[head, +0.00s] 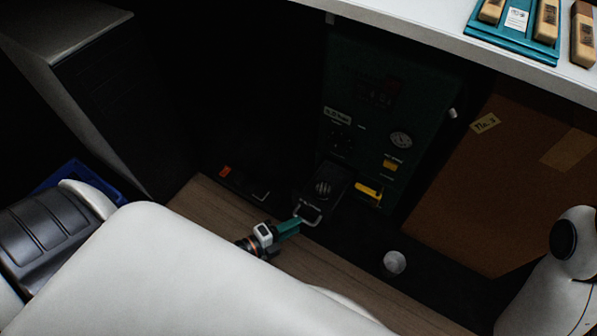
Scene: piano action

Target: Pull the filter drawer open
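The filter drawer (328,183) is a dark block low on the front of a dark green machine (362,110), with a round slotted patch and a pale loop handle (313,221) at its near end. My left gripper (297,224) has teal fingers and reaches the left side of this handle. The fingertips overlap the handle in the picture, but I cannot tell whether they are closed around it. Deep shadow hides how far the drawer stands out of the machine. My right gripper is out of the picture.
A yellow lever (368,190) and a gauge (400,139) are on the machine's front. A white tabletop (420,33) overhangs it. A cardboard box (500,180) stands at right. A pale round object (394,263) is near the wooden strip (330,272). A dark cabinet (120,100) stands at left.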

